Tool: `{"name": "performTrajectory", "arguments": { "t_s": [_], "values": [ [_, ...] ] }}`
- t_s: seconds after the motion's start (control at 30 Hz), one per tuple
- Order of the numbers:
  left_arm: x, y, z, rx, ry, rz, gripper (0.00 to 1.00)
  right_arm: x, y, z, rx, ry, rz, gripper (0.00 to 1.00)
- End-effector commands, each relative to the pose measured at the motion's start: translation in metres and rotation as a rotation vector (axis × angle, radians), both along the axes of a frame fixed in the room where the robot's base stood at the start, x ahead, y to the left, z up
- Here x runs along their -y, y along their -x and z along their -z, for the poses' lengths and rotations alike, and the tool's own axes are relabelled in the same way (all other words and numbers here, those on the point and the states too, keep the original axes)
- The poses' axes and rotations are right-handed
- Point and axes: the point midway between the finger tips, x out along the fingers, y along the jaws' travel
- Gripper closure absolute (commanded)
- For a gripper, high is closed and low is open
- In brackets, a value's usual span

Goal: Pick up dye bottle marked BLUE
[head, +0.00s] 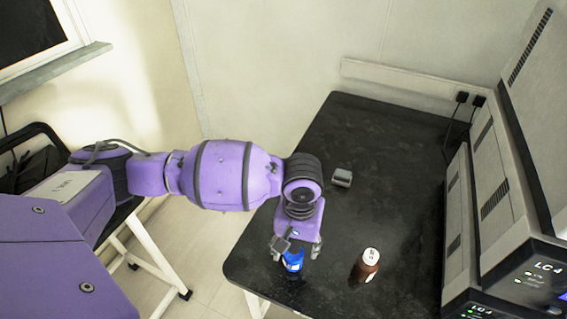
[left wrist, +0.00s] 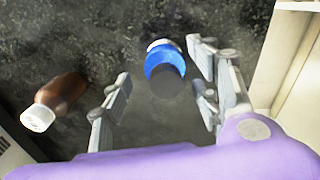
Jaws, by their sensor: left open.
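The blue dye bottle (head: 293,259) stands upright near the front left edge of the black table, with a dark cap and a pale label. In the left wrist view the blue bottle (left wrist: 165,64) shows from above, between and just beyond the fingertips. My left gripper (head: 296,249) is open above and around the bottle's top, one finger on each side. In the left wrist view its fingers (left wrist: 160,88) are spread, with gaps to the bottle. I see no contact. My right gripper is not in view.
A brown bottle with a white cap (head: 366,265) stands to the right of the blue one; it also shows in the left wrist view (left wrist: 56,98). A small grey box (head: 342,177) sits farther back. Tall instruments (head: 495,215) line the right side. The table's (head: 385,135) back is clear.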

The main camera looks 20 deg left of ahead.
Motion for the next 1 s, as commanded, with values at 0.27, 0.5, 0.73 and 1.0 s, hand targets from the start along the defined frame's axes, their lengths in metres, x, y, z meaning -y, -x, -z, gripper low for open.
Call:
{"name": "performTrajectory", "arguments": {
  "t_s": [0.27,0.5,0.73,1.0],
  "values": [
    [-0.001,0.005,0.04,0.001,0.001,0.001,0.44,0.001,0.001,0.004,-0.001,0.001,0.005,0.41],
    [-0.001,0.004,0.047,0.005,0.0,0.002,0.44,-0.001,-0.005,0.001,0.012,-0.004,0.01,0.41],
    [-0.001,0.005,0.046,0.004,0.001,0.002,0.61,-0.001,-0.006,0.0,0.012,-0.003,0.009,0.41],
    [-0.001,0.005,0.046,0.004,0.001,0.002,0.95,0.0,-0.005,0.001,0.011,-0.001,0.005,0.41]
  ]
}}
